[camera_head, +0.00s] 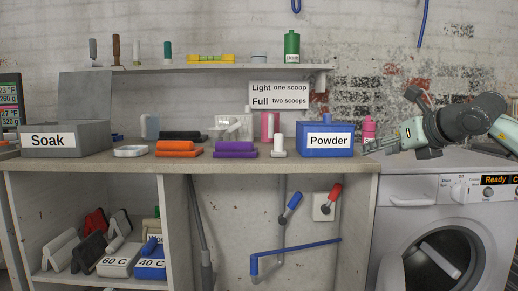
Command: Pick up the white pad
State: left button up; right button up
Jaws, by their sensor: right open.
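A whitish pad-like piece (61,250) leans on the lower left shelf, among similar dark and red pieces; it looks like the white pad, though its shape is small and partly unclear. My right gripper (372,146) comes in from the right, above the counter's right end. It is open and empty, just right of the blue Powder box (326,142) and beside a pink bottle (369,127). It is far from the whitish piece. My left gripper is not in view.
The counter (225,162) holds a grey Soak box (64,142), a white dish (130,151), orange (178,149) and purple (236,149) rolls and a white cylinder (279,147). A shelf (150,69) hangs above. A washing machine (400,220) stands right.

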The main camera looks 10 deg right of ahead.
aim_at(278, 151)
jog(key=i+j, duration=0.75)
